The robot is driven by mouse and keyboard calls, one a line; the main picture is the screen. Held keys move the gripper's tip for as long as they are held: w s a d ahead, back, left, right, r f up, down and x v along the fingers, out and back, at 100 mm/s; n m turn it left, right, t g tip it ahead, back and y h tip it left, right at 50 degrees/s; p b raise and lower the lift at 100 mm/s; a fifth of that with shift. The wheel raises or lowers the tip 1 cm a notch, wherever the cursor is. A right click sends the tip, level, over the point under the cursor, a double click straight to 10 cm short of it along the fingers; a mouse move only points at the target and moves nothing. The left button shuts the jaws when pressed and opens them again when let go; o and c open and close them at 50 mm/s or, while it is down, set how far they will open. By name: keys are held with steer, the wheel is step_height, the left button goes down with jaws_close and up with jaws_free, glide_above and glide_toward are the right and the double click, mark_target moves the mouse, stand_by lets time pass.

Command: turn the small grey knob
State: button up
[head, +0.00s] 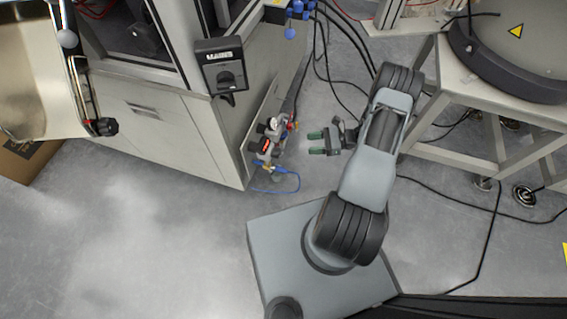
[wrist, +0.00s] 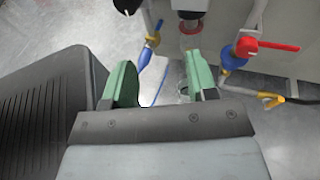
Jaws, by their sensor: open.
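My gripper (head: 317,143) is open and empty, with two green fingers pointing left at the valve assembly (head: 266,145) on the side of the grey cabinet. A clear gap lies between the fingertips and the assembly. In the wrist view the fingers (wrist: 160,78) are spread apart below the fittings. A small grey round part (wrist: 190,27) with a red ring shows at the top edge there, beyond the right finger. It may be the small grey knob, but it is cut off and I cannot tell for certain. A blue valve with a red handle (wrist: 272,46) is to its right.
The grey cabinet (head: 165,130) carries a black switch box (head: 226,68). A blue hose (head: 289,182) loops out below the valve assembly. Black cables (head: 345,85) run over the floor. A grey metal stand (head: 465,150) is at the right. The floor at lower left is clear.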

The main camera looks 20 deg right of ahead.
step_height(320, 180, down, 15)
steer(key=s+d+m+t+b, duration=0.1)
steer(key=d+m+t+b, duration=0.1)
steer(key=m+t+b, duration=0.35)
steer(key=b+x, duration=0.2)
steer(key=x, duration=1.1)
steer(key=shift+w+m+h, duration=0.3)
steer(key=shift+m, duration=0.15)
steer(key=shift+a+f+t, duration=0.15)
steer(key=shift+t, duration=0.1)
steer(key=c, duration=0.9)
steer(key=n, duration=0.4)
steer(key=shift+n, duration=0.3)
steer(key=shift+c, duration=0.2)
